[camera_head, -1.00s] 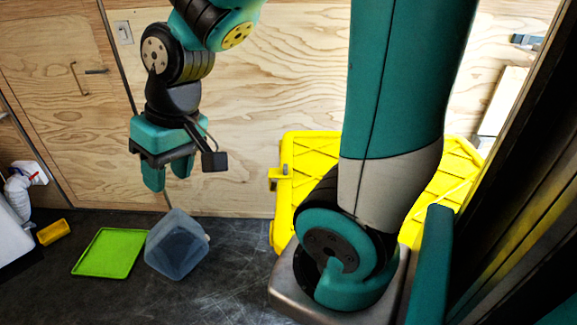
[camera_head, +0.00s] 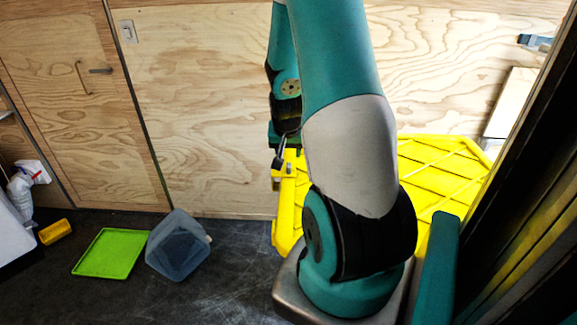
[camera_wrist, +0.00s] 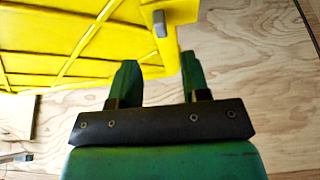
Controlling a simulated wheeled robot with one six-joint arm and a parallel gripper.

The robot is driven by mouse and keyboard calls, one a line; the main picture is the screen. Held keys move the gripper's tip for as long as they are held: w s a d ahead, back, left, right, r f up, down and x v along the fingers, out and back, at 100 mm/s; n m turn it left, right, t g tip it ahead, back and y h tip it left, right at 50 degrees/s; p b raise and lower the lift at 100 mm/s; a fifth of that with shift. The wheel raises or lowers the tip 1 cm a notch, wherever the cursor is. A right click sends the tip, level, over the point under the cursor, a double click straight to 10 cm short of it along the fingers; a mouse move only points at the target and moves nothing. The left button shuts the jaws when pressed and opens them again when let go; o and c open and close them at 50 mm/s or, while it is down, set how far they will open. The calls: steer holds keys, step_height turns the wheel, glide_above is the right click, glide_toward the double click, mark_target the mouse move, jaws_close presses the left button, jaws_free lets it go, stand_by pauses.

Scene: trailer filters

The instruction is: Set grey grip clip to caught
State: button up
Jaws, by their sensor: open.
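A small grey clip (camera_wrist: 160,24) sits on a yellow tab at the corner of a large yellow ribbed panel (camera_wrist: 60,40) in the wrist view. I take it for the grey grip clip; whether it is caught cannot be told. My gripper (camera_wrist: 158,60) is open and empty, its two green fingers pointing toward the clip. The clip lies just beyond the fingertips, roughly in line with the gap, and is not between them. In the head view the yellow panel (camera_head: 440,170) is partly hidden by my arm, and so is most of my gripper.
A plywood wall (camera_head: 200,90) stands close behind the panel. On the dark floor lie a green tray (camera_head: 110,253), a translucent blue bin (camera_head: 178,246) and a small yellow container (camera_head: 55,231). A white spray bottle (camera_head: 22,190) stands at far left. A dark frame edges the right side.

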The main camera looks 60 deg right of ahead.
mark_target(289, 165)
steer(key=x, duration=0.8)
steer(key=shift+d+f, duration=0.1)
steer(key=shift+f, duration=0.05)
steer(key=shift+c, duration=0.2)
